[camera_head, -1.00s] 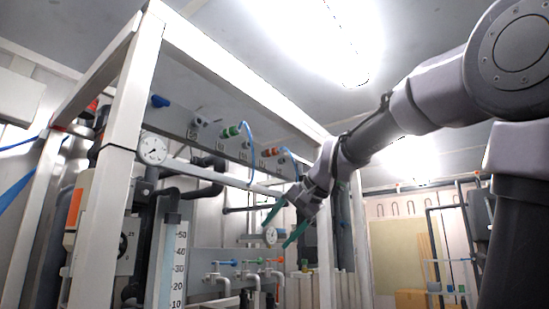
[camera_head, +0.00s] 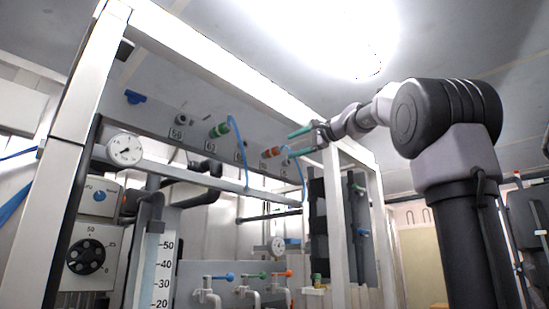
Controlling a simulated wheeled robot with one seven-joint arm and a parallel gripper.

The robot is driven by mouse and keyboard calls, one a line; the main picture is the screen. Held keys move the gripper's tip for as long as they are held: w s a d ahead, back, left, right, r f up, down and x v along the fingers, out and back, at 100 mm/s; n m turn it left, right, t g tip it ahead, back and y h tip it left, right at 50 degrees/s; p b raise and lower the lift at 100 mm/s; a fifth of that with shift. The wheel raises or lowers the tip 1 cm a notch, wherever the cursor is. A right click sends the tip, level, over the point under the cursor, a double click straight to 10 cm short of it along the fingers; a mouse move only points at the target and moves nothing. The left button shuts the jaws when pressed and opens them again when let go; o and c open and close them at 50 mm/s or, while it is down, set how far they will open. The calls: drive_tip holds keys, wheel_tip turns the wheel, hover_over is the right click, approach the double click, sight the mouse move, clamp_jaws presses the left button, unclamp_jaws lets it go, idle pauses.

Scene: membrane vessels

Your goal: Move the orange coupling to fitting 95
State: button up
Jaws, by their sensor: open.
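The orange coupling (camera_head: 272,152) sits on the grey panel (camera_head: 155,118) along the upper frame, with a short blue hose arching from it to the right. My gripper (camera_head: 290,146) has two teal fingers, apart and pointing left towards the coupling. They look close to it but empty; the exact gap cannot be told. Bare fittings show on the panel, one (camera_head: 182,119) left of the green coupling. The number plates are small; one (camera_head: 177,133) looks like 56 and another (camera_head: 210,145) like 63. I cannot make out which is 95.
A green coupling (camera_head: 220,130) with a long blue hose (camera_head: 245,155) hangs between the bare fitting and the orange coupling. White frame posts (camera_head: 340,220) stand below and right of my gripper.

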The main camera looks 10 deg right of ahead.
sight(281, 149)
drive_tip(key=shift+d+r, duration=0.1)
drive_tip(key=shift+r, duration=0.1)
drive_tip(key=shift+w, duration=0.1)
drive_tip(key=shift+x, duration=4.45)
clamp_jaws()
drive_tip(key=shift+v, duration=3)
